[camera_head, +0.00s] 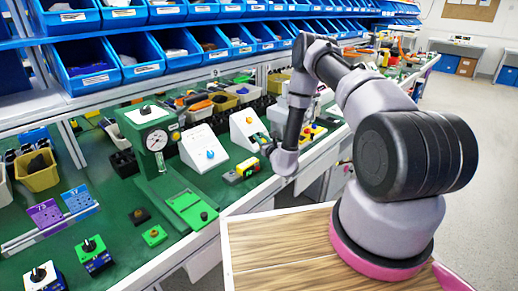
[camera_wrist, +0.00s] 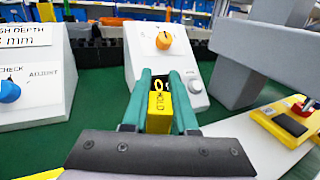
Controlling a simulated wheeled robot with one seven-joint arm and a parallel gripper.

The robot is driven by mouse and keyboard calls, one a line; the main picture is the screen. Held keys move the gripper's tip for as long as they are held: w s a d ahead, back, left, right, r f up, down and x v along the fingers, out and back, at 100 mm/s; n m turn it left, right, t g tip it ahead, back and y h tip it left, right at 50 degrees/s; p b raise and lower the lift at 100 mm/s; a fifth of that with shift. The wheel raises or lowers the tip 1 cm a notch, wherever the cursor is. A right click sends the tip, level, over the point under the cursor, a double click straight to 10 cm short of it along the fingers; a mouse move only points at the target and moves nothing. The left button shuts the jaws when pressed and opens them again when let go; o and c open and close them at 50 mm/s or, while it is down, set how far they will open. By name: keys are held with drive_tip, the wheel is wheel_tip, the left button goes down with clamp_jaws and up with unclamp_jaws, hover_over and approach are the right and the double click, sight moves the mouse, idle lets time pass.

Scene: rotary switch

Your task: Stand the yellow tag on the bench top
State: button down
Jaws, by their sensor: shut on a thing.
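The yellow tag (camera_wrist: 160,108) is a small yellow block with dark lettering, partly readable. In the wrist view it sits between the two teal fingers of my gripper (camera_wrist: 159,100), which is shut on it. The tag looks upright in the grip; I cannot tell whether its lower end touches the green bench top (camera_wrist: 108,88). In the head view my gripper (camera_head: 266,147) is low over the bench's front part, before a sloped white box (camera_head: 245,128). The tag is not clearly made out there. That box shows an orange knob (camera_wrist: 164,41) just beyond the fingers.
A second sloped box (camera_head: 202,150) with a blue knob stands to the left. A yellow and black device (camera_head: 240,171) lies left of my gripper. Bare green bench shows between the boxes.

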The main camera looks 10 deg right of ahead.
wheel_tip(320, 180, down, 5)
drive_tip(key=shift+a+r, duration=0.1)
drive_tip(key=shift+r, duration=0.05)
drive_tip(key=shift+s+f, duration=0.1)
drive_tip(key=shift+f, duration=0.2)
